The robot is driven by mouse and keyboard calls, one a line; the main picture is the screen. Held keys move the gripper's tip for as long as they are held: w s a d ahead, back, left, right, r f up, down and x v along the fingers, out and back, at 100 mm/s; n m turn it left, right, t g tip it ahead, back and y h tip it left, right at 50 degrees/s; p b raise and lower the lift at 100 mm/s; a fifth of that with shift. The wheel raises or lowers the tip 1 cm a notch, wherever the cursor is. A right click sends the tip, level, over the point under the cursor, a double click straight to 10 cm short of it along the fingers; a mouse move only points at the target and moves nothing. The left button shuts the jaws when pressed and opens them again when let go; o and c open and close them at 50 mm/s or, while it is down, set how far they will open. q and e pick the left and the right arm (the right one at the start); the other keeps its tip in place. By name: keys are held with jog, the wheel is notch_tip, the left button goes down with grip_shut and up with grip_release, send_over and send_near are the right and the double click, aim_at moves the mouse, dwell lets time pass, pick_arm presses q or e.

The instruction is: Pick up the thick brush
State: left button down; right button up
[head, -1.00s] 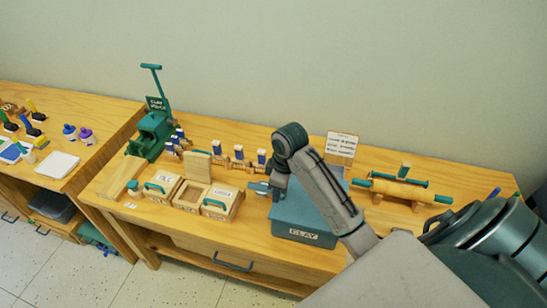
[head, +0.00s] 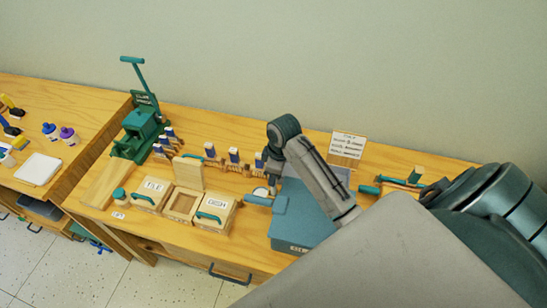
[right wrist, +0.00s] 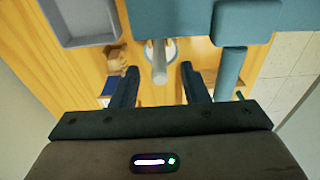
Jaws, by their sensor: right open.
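I cannot pick out the thick brush for certain. Several small dark and yellow brush-like items (head: 10,129) lie at the far left edge of the head view, on the left table (head: 78,113), too small to tell apart. My right gripper (right wrist: 160,85) is open in the right wrist view, its two dark fingers apart. A pale cylinder (right wrist: 159,70) shows between and beyond the fingers, and I cannot tell whether they touch it. In the head view my right arm reaches over the right table beside the clay bin, far from the brush-like items. My left gripper is not in view.
The blue clay bin (head: 305,222) stands close to my right arm. Blue and purple bottles (head: 68,136) and a white pad (head: 38,169) sit on the left table.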

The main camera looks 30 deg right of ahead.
aim_at(271, 190)
jog(key=f+p, duration=0.2)
jog(key=f, duration=0.1)
jog(key=shift+w+a+f, duration=0.15)
jog(key=shift+w+f, duration=0.05)
jog(key=shift+f, duration=0.6)
grip_shut()
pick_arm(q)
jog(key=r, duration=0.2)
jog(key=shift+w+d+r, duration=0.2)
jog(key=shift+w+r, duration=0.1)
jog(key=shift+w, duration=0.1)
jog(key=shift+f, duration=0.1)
pick_arm(e)
jog(key=shift+w+r, duration=0.1)
